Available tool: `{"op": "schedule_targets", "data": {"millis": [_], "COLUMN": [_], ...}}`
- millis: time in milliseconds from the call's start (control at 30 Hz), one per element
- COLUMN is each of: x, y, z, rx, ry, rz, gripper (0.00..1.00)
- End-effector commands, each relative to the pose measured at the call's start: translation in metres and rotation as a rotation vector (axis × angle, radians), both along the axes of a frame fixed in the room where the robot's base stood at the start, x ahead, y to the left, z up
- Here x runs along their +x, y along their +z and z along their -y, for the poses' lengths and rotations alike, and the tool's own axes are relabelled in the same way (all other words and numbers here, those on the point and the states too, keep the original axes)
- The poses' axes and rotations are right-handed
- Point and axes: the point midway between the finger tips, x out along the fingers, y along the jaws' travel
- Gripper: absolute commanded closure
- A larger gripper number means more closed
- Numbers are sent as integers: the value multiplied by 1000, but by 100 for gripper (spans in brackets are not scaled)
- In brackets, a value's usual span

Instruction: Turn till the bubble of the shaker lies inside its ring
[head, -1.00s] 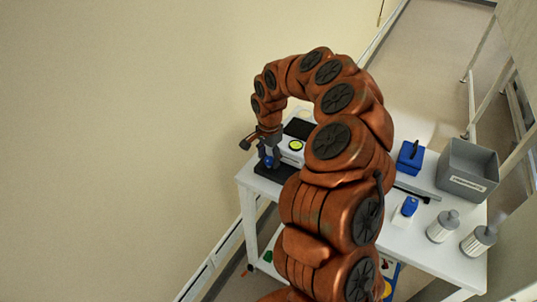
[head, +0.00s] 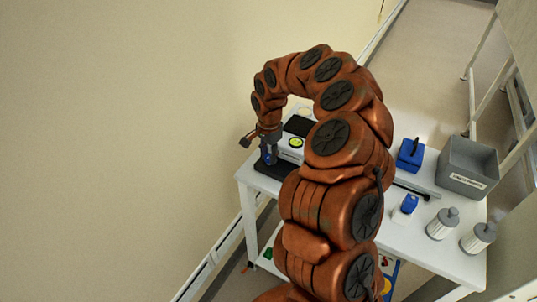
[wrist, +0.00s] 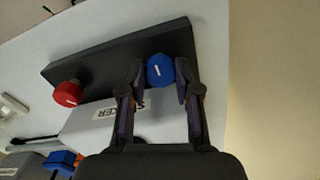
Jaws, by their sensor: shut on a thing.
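The shaker is a white box with a partly hidden label ending in "KER" (wrist: 88,120) and a dark base plate (wrist: 110,58). A blue knob (wrist: 160,70) with a white mark and a red knob (wrist: 67,94) with a white mark sit at the plate's two ends. My gripper (wrist: 159,76) is shut on the blue knob, one finger on each side. In the head view my gripper (head: 268,154) points down over the plate's near left end. The round yellow-green bubble level (head: 296,142) shows beside my arm. Its bubble is too small to place against the ring.
The shaker stands on a white table (head: 412,232) by the wall. To the right are a grey bin (head: 466,168), a blue block with a dark handle (head: 411,155), a small blue-and-white item (head: 406,208) and two pale canisters (head: 442,224). My arm hides the table's middle.

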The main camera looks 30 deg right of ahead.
Motion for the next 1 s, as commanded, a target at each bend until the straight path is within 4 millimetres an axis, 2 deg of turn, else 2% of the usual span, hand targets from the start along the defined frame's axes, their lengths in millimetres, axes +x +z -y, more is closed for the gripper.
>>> {"op": "schedule_targets", "data": {"millis": [367, 1000], "x": [-1, -1], "y": [-6, -5], "z": [1, 1], "rx": [-1, 0], "ry": [128, 712], "rz": [-1, -2], "gripper": [100, 100]}}
